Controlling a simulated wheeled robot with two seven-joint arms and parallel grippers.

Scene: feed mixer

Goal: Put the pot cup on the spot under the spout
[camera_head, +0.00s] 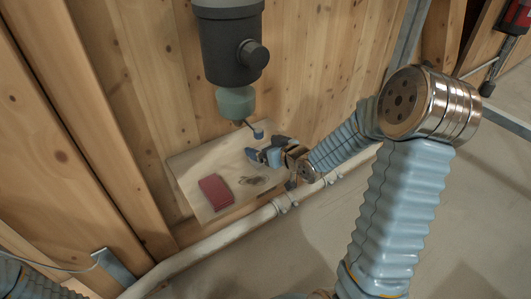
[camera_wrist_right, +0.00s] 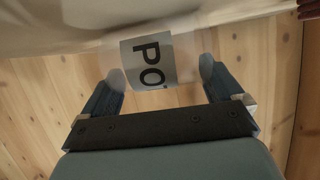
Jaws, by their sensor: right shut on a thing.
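The pot cup (camera_wrist_right: 160,60) is a clear cup with a grey label that reads "PO" in the right wrist view. It sits between the two fingers of my right gripper (camera_wrist_right: 160,85), which is shut on it. In the head view the right gripper (camera_head: 264,152) is over the back right part of a wooden shelf (camera_head: 190,163); the cup cannot be made out there. The teal spout (camera_head: 236,103) hangs above and left of the gripper, under a dark grey feed mixer (camera_head: 230,45). The spot under the spout cannot be clearly identified. My left gripper is out of view.
A dark red block (camera_head: 215,191) lies on the shelf's front left part. A dark mark (camera_head: 252,181) shows beside it. A thin rod with a blue end (camera_head: 258,134) is close behind the gripper. A pale pipe (camera_head: 235,228) runs along the shelf's front.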

